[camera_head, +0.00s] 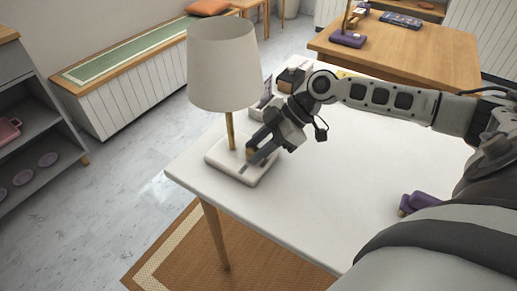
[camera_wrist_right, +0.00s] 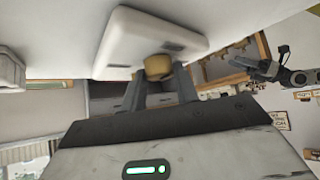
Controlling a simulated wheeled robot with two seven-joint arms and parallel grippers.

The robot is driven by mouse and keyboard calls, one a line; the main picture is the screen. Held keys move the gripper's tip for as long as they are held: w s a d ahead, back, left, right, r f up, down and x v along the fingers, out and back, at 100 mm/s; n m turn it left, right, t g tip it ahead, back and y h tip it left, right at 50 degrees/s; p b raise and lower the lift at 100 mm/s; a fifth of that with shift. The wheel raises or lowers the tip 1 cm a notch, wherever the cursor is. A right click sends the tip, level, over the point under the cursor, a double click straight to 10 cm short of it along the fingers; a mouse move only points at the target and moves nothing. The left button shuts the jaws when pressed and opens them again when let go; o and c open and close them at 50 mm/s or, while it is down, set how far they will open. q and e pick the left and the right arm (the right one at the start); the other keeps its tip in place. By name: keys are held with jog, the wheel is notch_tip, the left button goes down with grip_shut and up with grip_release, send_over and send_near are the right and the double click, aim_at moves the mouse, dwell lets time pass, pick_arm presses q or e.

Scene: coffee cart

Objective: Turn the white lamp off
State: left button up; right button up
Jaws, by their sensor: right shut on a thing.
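The white lamp (camera_head: 222,62) stands upright at the left end of the white table, with a wooden stem and a flat white base (camera_head: 224,160). Its shade looks plain greyish white, with no clear glow. My right gripper (camera_head: 256,156) is low over the base, beside the stem. In the right wrist view, the base (camera_wrist_right: 122,42) is above a round brass-coloured knob (camera_wrist_right: 158,66), and my right gripper (camera_wrist_right: 158,88) has its fingers closed on this knob. My left gripper (camera_wrist_right: 262,68) shows small at the right of the wrist view; its jaws are unclear.
The white table (camera_head: 340,170) is mostly bare. A small dark-and-wood item (camera_head: 290,80) stands behind my right gripper, and a purple object (camera_head: 420,202) lies at the right. A wooden table (camera_head: 420,50) stands behind, and a bench (camera_head: 125,75) is at the left.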

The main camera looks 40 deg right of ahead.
dwell(0.4)
jog(key=o, duration=1)
jog(key=shift+c, duration=0.2)
pick_arm(q)
jog(key=shift+r+p, duration=0.3)
jog(key=shift+p, duration=0.55)
pick_arm(e)
jog(key=v, duration=1.6)
jog(key=shift+w, duration=0.1)
pick_arm(q)
jog(key=shift+r, duration=0.1)
pick_arm(e)
jog(key=shift+r, duration=0.1)
